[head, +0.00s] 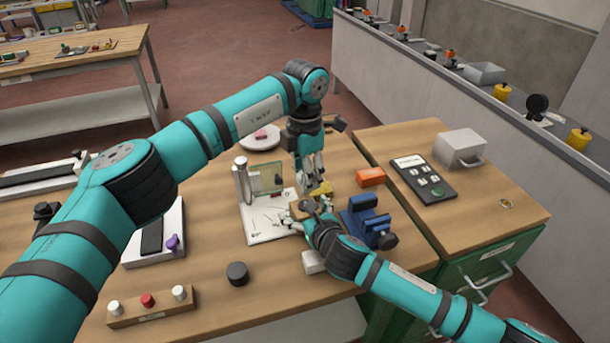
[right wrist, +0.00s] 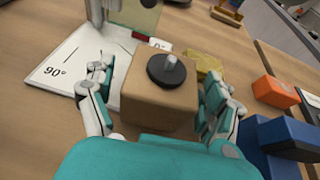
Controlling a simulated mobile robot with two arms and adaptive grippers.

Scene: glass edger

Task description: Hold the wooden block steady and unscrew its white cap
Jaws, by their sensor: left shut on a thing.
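The wooden block (right wrist: 158,105) is upright between the two fingers of my right gripper (right wrist: 160,100). The fingers are at its two sides and seem to touch it. A black disc (right wrist: 170,70) with a light grey stud (right wrist: 172,62) is on its top; I see no clear white cap there. In the head view the block (head: 300,209) is small and partly covered by the right gripper (head: 302,212). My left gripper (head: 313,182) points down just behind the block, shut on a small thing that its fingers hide.
A yellow piece (right wrist: 208,63) lies close behind the block. A white angle board (head: 272,229) with a glass pane (head: 268,180) is on the left. A blue vise (head: 366,222) and an orange box (head: 370,176) are on the right. A black puck (head: 237,273) stands in front.

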